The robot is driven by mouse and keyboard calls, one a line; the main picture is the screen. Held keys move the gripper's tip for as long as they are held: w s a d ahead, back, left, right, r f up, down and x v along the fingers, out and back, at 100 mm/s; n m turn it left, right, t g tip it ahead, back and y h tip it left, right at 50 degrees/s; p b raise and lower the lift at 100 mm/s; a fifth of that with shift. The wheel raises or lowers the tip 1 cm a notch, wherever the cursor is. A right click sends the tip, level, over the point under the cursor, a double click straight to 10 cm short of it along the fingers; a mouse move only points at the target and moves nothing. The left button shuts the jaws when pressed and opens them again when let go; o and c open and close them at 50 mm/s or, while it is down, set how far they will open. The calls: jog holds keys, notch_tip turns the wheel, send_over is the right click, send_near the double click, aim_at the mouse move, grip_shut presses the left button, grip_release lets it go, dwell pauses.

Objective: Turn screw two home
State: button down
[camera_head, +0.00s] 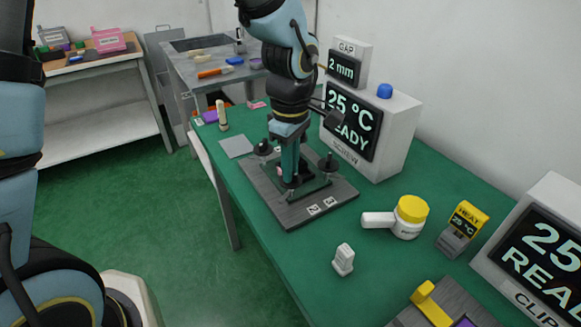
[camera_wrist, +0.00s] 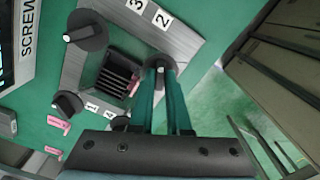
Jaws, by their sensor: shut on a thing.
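A grey plate (camera_head: 262,185) on the green table carries several black screw knobs around a dark finned block (camera_wrist: 118,75). Number labels mark the plate. My gripper (camera_head: 290,176) reaches straight down to the front corner of the fixture. In the wrist view its two teal fingers (camera_wrist: 160,74) are shut on the black knob of screw two (camera_wrist: 158,62), beside the label 2. A second knob (camera_wrist: 86,30) stands near label 3, and another (camera_wrist: 68,104) near labels 1 and 4. How deep screw two sits is hidden by the fingers.
The SCREW display (camera_head: 365,130) reads 25 °C READY, with a GAP display (camera_head: 346,68) reading 2 mm on top. A flat grey square (camera_head: 236,146) lies behind left.

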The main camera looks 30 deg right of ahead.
jog(key=m, duration=0.4)
jog(key=shift+m, duration=0.3)
jog(key=m, duration=0.3)
jog(key=shift+m, duration=0.3)
jog(key=m+p, duration=0.1)
jog(key=m, duration=0.3)
jog(key=shift+r+m, duration=0.1)
jog(key=shift+m, duration=0.2)
jog(key=m+p, duration=0.1)
jog(key=m, duration=0.2)
jog(key=shift+m, duration=0.3)
jog(key=m+p, duration=0.1)
jog(key=m, duration=0.3)
jog(key=shift+m+p, duration=0.3)
jog(key=m+p, duration=0.1)
jog(key=m, duration=0.2)
jog(key=shift+m, duration=0.3)
jog(key=m+p, duration=0.2)
jog(key=m, duration=0.1)
jog(key=shift+m, duration=0.3)
jog(key=shift+m+p, duration=0.75)
jog(key=shift+m, duration=1.15)
